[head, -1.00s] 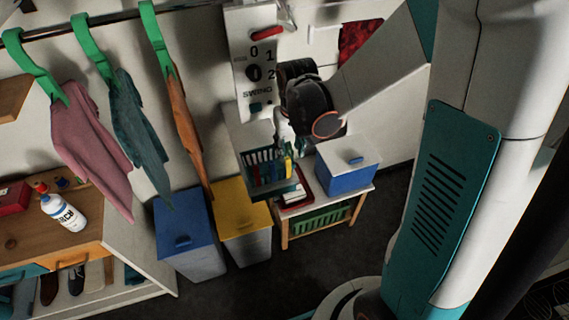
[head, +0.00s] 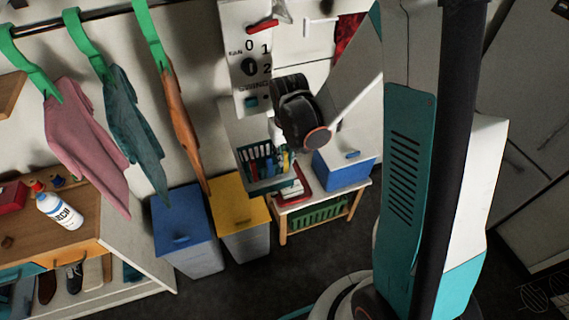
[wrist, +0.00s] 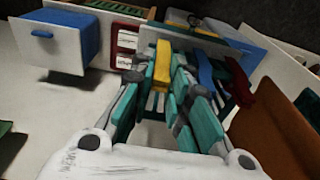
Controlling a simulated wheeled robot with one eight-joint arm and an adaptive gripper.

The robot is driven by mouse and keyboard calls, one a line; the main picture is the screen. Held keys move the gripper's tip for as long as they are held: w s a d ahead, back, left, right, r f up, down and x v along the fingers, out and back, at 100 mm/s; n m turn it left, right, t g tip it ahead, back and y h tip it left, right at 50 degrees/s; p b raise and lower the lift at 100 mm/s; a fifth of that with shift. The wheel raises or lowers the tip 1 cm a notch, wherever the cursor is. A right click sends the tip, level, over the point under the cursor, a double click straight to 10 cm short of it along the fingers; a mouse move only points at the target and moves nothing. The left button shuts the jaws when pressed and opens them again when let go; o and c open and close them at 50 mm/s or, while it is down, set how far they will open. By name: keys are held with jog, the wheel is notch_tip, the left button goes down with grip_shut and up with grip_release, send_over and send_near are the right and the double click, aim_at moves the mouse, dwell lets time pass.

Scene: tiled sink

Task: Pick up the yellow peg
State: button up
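The yellow peg (wrist: 162,65) stands between the fingertips of my gripper (wrist: 160,75) in the wrist view. The fingers are spread on either side of it, with a small gap showing at its left; contact on the right is unclear. In the head view the yellow peg (head: 285,161) is at the right end of the teal peg basket (head: 270,185), just below my gripper (head: 277,140). The peg's lower end is hidden by the fingers and basket.
Blue pegs (wrist: 205,72) and a red peg (wrist: 241,85) are close on the right. A blue and white box (head: 342,172) stands right of the basket on the small table. Blue and yellow bins (head: 240,208) stand left.

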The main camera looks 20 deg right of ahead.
grip_shut()
notch_tip(320, 180, up, 20)
jog(key=p, duration=0.2)
dwell(0.4)
dwell(0.4)
